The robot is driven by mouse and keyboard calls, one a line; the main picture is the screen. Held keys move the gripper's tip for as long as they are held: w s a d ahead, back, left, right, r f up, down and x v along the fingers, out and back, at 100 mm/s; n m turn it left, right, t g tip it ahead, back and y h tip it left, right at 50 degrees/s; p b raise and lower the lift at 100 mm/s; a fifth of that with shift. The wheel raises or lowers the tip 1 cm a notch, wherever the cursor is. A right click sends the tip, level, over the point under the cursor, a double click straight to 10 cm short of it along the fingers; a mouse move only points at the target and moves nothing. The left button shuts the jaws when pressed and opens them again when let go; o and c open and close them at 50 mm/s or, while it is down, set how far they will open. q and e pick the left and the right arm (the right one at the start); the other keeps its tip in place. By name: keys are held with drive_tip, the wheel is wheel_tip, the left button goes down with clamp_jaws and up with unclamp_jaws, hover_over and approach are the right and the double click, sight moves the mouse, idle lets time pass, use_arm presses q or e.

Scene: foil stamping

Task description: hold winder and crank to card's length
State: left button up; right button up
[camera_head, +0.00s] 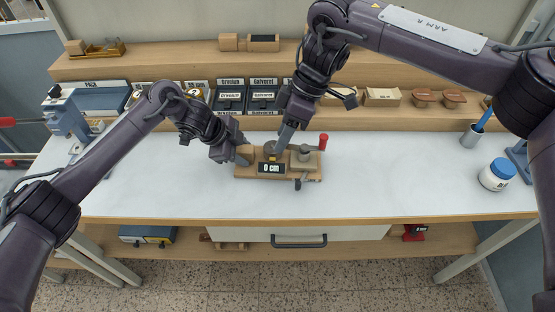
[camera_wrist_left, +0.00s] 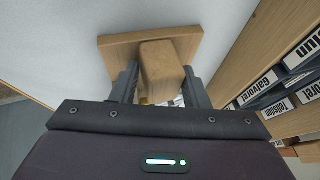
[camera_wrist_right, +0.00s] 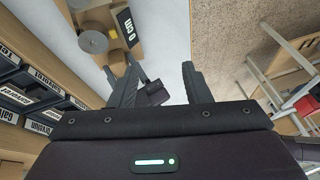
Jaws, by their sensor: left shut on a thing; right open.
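The winder (camera_head: 245,172) is a wooden base on the white bench, with a display (camera_head: 271,168) reading "0 cm", a grey round part and a crank with a red knob (camera_head: 323,141) at its right. My left gripper (camera_head: 241,156) is shut on the wooden block at the winder's left end; the block (camera_wrist_left: 160,72) sits between its fingers in the left wrist view. My right gripper (camera_head: 281,150) is open above the winder's middle, left of the red knob. In the right wrist view the display (camera_wrist_right: 127,27) shows beyond its fingers; the red knob is not visible there.
Labelled foil boxes (camera_head: 231,98) line the back shelf behind the winder. A blue press (camera_head: 67,115) stands at the left. A cup (camera_head: 473,136) and a blue-lidded jar (camera_head: 497,174) stand at the right. The bench is clear between the winder and the jar.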

wheel_tip(320, 180, up, 2)
drive_tip(key=n+t+h, duration=0.2)
hover_over(324, 137)
drive_tip(key=shift+r, duration=0.2)
drive_tip(key=shift+d+f, duration=0.15)
drive_tip(key=shift+d, duration=0.1)
drive_tip(key=shift+a+f, duration=0.1)
drive_tip(key=shift+f, duration=4.1)
drive_tip(key=c, duration=0.9)
